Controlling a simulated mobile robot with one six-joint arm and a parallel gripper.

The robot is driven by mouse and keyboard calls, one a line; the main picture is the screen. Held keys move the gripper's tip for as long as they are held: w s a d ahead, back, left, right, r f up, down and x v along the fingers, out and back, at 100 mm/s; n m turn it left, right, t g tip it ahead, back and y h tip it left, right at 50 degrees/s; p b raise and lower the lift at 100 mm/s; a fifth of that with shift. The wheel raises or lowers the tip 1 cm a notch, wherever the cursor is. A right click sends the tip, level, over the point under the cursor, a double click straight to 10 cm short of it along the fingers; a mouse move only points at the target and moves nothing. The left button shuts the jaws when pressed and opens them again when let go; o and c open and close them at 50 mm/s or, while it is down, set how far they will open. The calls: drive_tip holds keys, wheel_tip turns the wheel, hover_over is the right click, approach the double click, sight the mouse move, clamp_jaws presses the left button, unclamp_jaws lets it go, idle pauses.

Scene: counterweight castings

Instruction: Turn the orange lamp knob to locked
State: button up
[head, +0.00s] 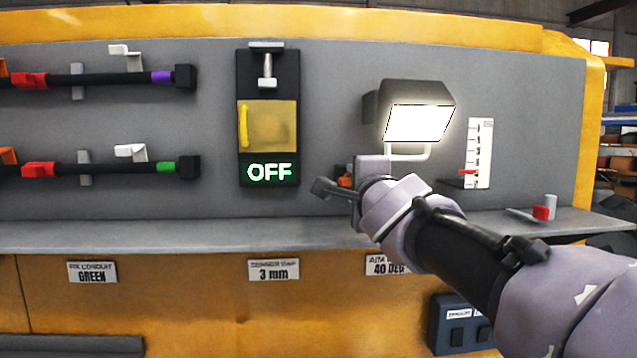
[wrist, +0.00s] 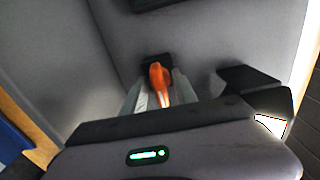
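The orange lamp knob (wrist: 157,78) sits on a dark mount on the grey panel in the wrist view. It lies between the two fingers of my gripper (wrist: 161,88). The fingers look spread, with a narrow gap on each side of the knob. Contact is hard to judge. In the head view my gripper (head: 348,186) is at the panel below the lit lamp (head: 420,122). Only a sliver of the orange knob (head: 345,182) shows behind it; the rest is hidden. I cannot read a locked mark.
Left of my gripper is a yellow-covered switch box (head: 268,126) reading OFF, with a clamp screw above it. Two dark rods (head: 120,80) with coloured sleeves are further left. A white scale (head: 479,152) with a red pointer is at right. A grey ledge (head: 210,236) runs below.

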drive_tip(key=s+p, duration=0.4)
drive_tip(key=s, duration=1.3)
drive_tip(key=shift+s+d, duration=0.2)
drive_tip(key=shift+d, duration=0.1)
drive_tip(key=s+a+f+n+g+y+b, duration=0.1)
drive_tip(key=s+a+f+n+g+b, duration=0.2)
drive_tip(key=f, duration=0.8)
drive_tip(key=s+a+f+n+g+y+b, duration=0.15)
drive_tip(key=f+n+b, duration=0.4)
drive_tip(key=f, duration=0.65)
drive_tip(key=s+d+f+n+g+b, duration=0.1)
drive_tip(key=s+f+g+b, duration=0.1)
drive_tip(key=s+f, duration=0.2)
drive_tip(key=s+d+f+n+g+b, duration=0.1)
drive_tip(key=s+f, duration=0.4)
drive_tip(key=f, duration=0.6)
drive_tip(key=s+d+f+n+g+h+b, duration=0.1)
drive_tip(key=s+f+n+g+b, duration=0.2)
drive_tip(key=f, duration=0.4)
drive_tip(key=shift+s+f+g+b, duration=0.3)
drive_tip(key=shift+s+g+b, duration=0.15)
drive_tip(key=shift+s+g, duration=0.35)
drive_tip(key=shift+w+d, duration=0.1)
